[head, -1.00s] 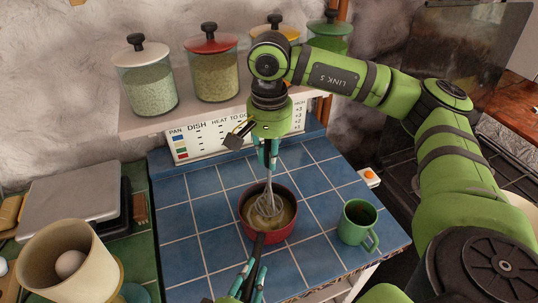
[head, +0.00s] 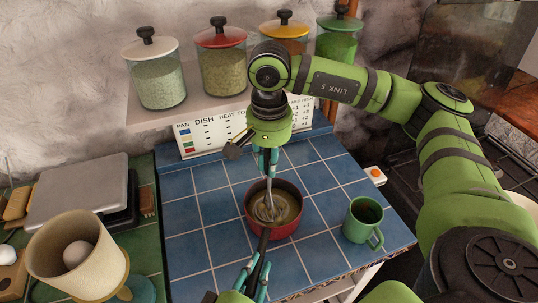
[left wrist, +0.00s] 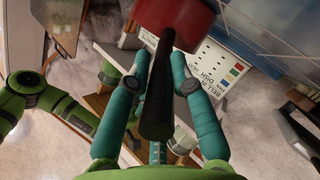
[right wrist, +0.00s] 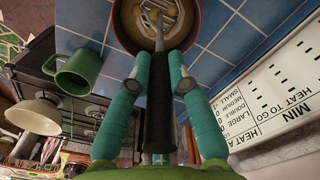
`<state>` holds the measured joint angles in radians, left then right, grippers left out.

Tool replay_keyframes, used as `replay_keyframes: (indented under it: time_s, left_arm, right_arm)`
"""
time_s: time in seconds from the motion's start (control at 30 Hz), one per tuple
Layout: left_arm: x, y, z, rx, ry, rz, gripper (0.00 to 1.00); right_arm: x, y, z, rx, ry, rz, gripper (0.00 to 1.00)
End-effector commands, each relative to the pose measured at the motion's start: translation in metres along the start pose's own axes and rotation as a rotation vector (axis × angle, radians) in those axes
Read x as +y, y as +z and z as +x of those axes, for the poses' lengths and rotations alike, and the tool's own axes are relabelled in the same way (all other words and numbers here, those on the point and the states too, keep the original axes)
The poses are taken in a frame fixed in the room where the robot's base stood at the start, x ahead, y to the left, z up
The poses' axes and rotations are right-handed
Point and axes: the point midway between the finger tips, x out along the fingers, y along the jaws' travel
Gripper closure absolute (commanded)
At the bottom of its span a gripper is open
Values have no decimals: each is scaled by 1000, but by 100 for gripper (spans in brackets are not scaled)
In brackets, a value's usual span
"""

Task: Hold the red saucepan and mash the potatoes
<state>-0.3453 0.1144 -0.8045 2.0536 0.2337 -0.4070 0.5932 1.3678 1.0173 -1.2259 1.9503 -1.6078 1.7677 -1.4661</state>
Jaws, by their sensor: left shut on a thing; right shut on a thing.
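The red saucepan (head: 284,228) stands upright on the blue tiled counter, with pale yellowish potato inside. Its dark handle (left wrist: 161,85) points toward me. My left gripper (head: 256,268) is shut on that handle, one finger on each side. The pan's red side also shows in the left wrist view (left wrist: 185,22). My right gripper (head: 268,160) is above the pan, shut on the dark handle (right wrist: 160,105) of a wire masher. The masher's looped metal head (head: 266,212) is inside the pan, down at the potato. The right wrist view also shows the head (right wrist: 158,14) within the red rim.
A green mug (head: 363,221) stands right of the pan. A cream pot (head: 75,255) holding an egg-like white object and a grey flat-topped appliance (head: 80,192) are at the left. Lidded jars (head: 223,65) line the shelf behind. Blue tiles (head: 195,215) left of the pan are clear.

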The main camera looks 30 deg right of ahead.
Motion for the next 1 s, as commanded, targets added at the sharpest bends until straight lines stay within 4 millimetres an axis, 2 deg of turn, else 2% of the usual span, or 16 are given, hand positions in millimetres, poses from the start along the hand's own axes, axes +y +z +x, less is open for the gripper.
replay_keyframes:
  time_s: [0.03,0.4,0.57,1.0]
  left_arm:
    - [-4,6,0,-15,-11,-2,100]
    - [-4,5,0,-15,-10,-2,100]
    - [-4,5,0,-15,-10,-2,100]
    - [-4,6,0,-15,-10,-2,100]
  right_arm:
    - [0,0,4,-1,0,0,100]
    - [0,0,28,1,-2,-1,100]
    - [-1,0,22,2,-4,0,100]
    - [0,0,-16,1,-3,-1,100]
